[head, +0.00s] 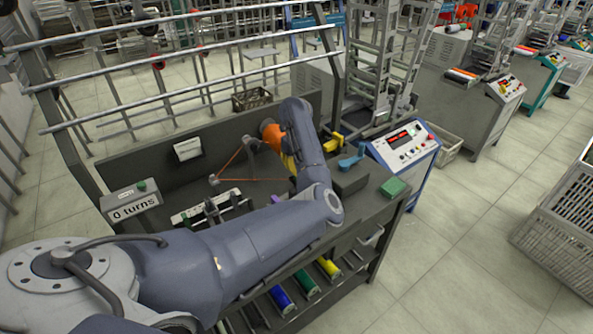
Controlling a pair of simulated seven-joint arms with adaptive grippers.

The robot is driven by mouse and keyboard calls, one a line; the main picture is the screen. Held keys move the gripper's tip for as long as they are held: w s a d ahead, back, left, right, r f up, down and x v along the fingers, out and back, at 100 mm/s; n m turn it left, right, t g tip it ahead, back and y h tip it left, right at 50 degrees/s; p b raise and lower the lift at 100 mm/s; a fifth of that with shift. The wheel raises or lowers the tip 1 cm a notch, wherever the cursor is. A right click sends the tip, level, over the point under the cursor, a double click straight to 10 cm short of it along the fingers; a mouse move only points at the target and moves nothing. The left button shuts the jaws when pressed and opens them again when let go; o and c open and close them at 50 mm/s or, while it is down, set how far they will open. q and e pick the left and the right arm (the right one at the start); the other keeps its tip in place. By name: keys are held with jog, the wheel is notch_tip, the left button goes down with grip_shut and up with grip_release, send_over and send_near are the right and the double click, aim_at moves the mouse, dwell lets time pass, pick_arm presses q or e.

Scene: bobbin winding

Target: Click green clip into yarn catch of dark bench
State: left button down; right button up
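The dark bench (366,204) fills the middle of the head view. A small green piece (184,214) sits at the left end of a white strip on it; I cannot tell whether this is the clip. A green block (394,187) lies at the bench's right end. An orange yarn cone (272,136) shows beside my arm, and an orange thread (231,157) runs in a triangle left of it. The yarn catch cannot be made out. My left arm crosses from the lower left over the bench; its gripper is hidden behind the forearm. My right gripper is not seen.
A "0 turns" counter box (132,203) stands at the bench's left. A blue piece (350,161) and a yellow piece (335,143) stand right of my arm. A control panel (404,141) is beyond. Coloured spools (305,282) lie on the lower shelf.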

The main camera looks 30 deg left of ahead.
pick_arm(q)
jog(key=shift+r, duration=2.2)
jog(key=c, duration=2.1)
grip_release()
jog(key=shift+c, duration=0.2)
jog(key=o, duration=0.8)
